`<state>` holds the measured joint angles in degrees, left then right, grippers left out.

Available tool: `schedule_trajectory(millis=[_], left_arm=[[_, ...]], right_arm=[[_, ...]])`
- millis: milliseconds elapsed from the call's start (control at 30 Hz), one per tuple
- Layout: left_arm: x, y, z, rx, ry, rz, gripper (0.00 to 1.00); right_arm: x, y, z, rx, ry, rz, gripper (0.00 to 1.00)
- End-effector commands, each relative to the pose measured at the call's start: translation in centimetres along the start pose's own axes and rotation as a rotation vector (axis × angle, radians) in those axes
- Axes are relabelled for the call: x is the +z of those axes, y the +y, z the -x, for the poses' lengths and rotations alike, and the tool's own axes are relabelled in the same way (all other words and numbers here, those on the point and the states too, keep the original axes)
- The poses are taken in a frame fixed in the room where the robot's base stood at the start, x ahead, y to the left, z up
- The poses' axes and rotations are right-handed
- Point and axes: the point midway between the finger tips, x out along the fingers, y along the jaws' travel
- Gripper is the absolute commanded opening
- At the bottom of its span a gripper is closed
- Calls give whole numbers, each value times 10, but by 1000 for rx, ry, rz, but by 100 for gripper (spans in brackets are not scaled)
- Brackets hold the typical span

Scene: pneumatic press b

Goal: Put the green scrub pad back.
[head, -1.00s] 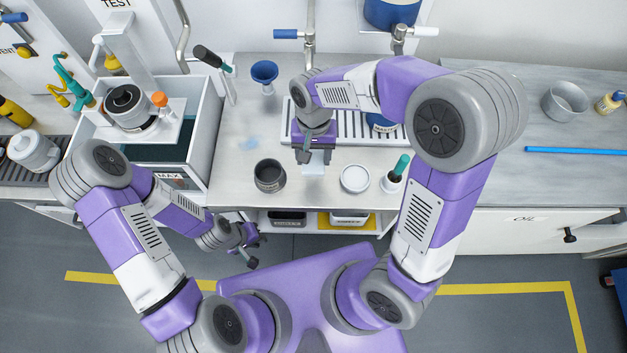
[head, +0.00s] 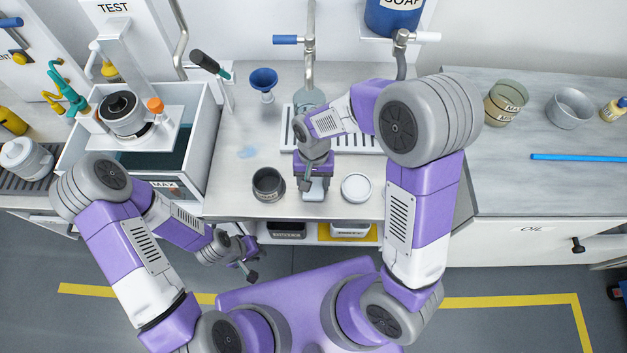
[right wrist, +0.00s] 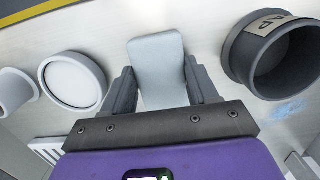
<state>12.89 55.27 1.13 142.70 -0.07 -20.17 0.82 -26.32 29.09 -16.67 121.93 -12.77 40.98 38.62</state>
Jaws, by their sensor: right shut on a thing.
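My right gripper (head: 314,184) is low over the front of the metal counter, between a dark cup and a white round dish. It is shut on a pale grey, flat, rounded pad (right wrist: 158,62), whose sides lie between the two fingers in the right wrist view. The pad's edge also shows in the head view (head: 314,193). No green shows on this pad, and I see no other scrub pad. I cannot tell whether it touches the counter. My left gripper (head: 254,267) hangs empty and open in front of the counter, below its edge.
The dark cup (head: 268,184) and white dish (head: 356,187) flank my right gripper closely. A slatted drain rack (head: 365,142) lies behind it. A blue funnel (head: 264,80) stands at the back. Below are a dark bin (head: 288,229) and a yellow tray (head: 347,238). A sink (head: 205,125) is at left.

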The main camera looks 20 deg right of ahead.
Motion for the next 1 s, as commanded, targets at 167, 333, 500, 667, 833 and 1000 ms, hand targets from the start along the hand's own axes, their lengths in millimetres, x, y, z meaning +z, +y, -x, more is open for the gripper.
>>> schedule_trajectory(millis=[167, 333, 500, 667, 833, 1000], left_arm=[[0, 0, 1, 0, 0, 0, 18], [0, -1, -2, 0, 0, 0, 18], [0, -1, -2, 0, 0, 0, 18], [0, -1, -2, 0, 0, 0, 18], [0, -1, -3, 0, 0, 0, 18], [0, 0, 1, 0, 0, 0, 18]], right_arm=[[0, 0, 1, 0, 1, 0, 20], [0, 0, -3, 0, 0, 0, 20], [-1, 0, -4, 0, 0, 0, 75], [-1, 0, -4, 0, 0, 0, 84], [-1, 0, -4, 0, 1, 0, 84], [-1, 0, 10, -2, 2, 0, 84]])
